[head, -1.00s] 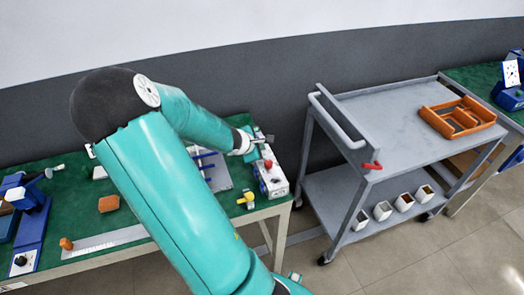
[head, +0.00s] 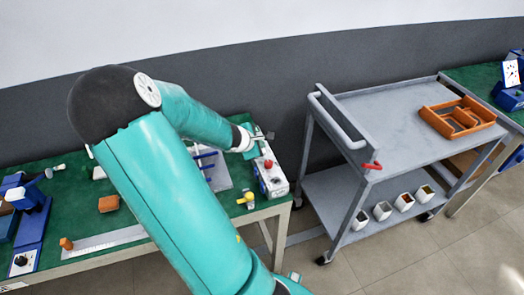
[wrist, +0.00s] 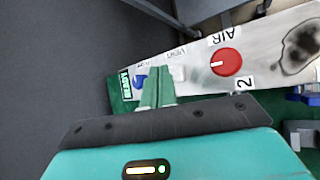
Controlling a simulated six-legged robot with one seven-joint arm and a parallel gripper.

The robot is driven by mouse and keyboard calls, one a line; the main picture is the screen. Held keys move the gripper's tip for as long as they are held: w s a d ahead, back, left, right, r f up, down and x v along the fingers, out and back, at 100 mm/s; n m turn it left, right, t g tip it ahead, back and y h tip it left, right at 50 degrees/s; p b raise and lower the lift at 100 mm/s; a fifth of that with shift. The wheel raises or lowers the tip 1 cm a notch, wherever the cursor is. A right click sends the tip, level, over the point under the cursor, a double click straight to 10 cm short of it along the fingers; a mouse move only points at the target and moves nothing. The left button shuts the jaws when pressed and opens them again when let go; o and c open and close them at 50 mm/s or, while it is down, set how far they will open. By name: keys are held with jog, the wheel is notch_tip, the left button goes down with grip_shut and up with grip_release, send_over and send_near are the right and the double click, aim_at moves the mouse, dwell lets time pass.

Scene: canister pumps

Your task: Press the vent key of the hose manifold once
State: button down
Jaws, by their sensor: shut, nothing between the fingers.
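The hose manifold (head: 273,183) is a pale box with a red knob (head: 267,163) at the right end of the green bench. In the wrist view its panel (wrist: 200,62) runs diagonally, with the red knob (wrist: 226,62) beside the word AIR. A small white key (wrist: 178,73) sits by the VENT lettering, just right of the fingertips. A blue part (wrist: 139,81) shows left of the fingers, partly hidden. My gripper (wrist: 157,72) is shut and empty, its green fingers over the panel between the blue part and the white key. Contact cannot be told.
A grey cart (head: 395,125) with an orange tray (head: 461,118) stands to the right, a gap away from the bench. A yellow-handled valve (head: 247,198) is at the bench's front edge. A dark stain (wrist: 300,45) marks the panel's right end.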

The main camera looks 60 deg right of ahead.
jog(key=shift+r, duration=0.1)
jog(key=shift+r, duration=2.5)
jog(key=w+a+r+m+t+y, duration=0.1)
jog(key=w+a+r+m+t, duration=0.15)
jog(key=a, duration=0.55)
jog(key=w+a+r+m+t+y, duration=0.15)
jog(key=w+a+r, duration=0.25)
jog(key=a, duration=0.4)
jog(key=w+a+r+m+t+y, duration=0.1)
jog(key=w+a+r+m+y, duration=0.15)
jog(key=a, duration=0.55)
jog(key=s+a+r+t+y, duration=0.1)
jog(key=s+a+r+y, duration=0.1)
jog(key=a, duration=1)
jog(key=s+a+r+t+y, duration=0.1)
jog(key=a+r, duration=0.4)
jog(key=a, duration=0.7)
jog(key=shift+s+r+m+y, duration=0.3)
jog(key=shift+s+y, duration=0.2)
jog(key=shift+s, duration=0.75)
